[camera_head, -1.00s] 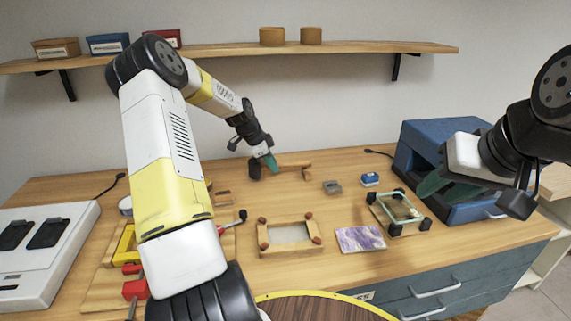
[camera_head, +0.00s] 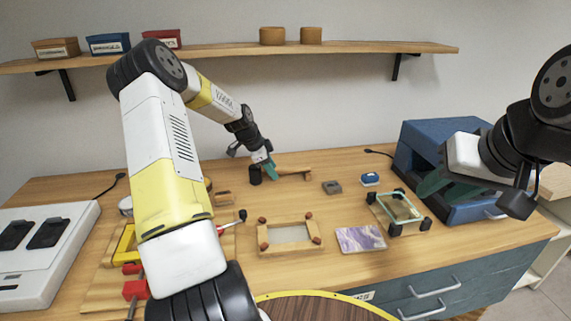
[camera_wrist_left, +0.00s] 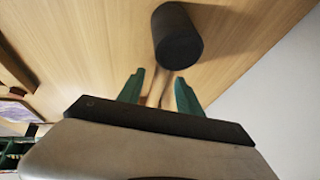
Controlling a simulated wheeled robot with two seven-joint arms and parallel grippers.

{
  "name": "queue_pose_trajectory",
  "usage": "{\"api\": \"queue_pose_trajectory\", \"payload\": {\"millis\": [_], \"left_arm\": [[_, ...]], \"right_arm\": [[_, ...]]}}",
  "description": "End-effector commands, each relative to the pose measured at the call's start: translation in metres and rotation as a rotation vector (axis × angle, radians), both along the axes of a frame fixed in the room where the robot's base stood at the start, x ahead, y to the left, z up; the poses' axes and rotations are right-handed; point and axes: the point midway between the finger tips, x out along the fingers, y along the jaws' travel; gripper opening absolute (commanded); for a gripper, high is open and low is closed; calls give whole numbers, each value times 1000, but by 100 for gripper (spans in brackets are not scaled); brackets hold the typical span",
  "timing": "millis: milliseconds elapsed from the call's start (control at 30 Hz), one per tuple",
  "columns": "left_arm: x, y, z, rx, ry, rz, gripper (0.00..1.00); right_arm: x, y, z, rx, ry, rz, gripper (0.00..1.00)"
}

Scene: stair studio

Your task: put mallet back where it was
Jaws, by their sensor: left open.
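The mallet has a black cylindrical head (camera_head: 255,175) and a pale wooden handle (camera_head: 294,173), and it rests at the back of the wooden workbench. My left gripper (camera_head: 268,168) is at the handle, close to the head. In the left wrist view its two green fingers (camera_wrist_left: 158,92) are apart, with the handle between them. The black head also shows just beyond the fingertips (camera_wrist_left: 177,37). Part of the handle is hidden by the gripper. My right gripper (camera_head: 445,183) hangs at the right before a blue box-shaped machine; its finger gap is not clear.
A wooden frame (camera_head: 290,251), a purple patterned tile (camera_head: 360,239) and a glass-topped clamp fixture (camera_head: 400,207) stand in front. A small grey block (camera_head: 332,187) and a blue item (camera_head: 370,179) lie right of the mallet. A shelf (camera_head: 230,54) runs above.

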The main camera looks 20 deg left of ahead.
Motion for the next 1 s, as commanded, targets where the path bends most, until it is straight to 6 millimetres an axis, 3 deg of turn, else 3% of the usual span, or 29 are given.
{"api": "queue_pose_trajectory", "payload": {"millis": [400,667,867,1000], "left_arm": [[-30,26,75,3,-3,2,42],[-41,31,99,3,2,3,42],[-66,-6,135,44,47,69,42],[-110,-43,175,78,83,206,42]], "right_arm": [[0,0,0,0,0,0,36],[0,0,0,0,0,0,36],[0,0,0,0,0,0,36],[0,0,0,0,0,0,36]]}}
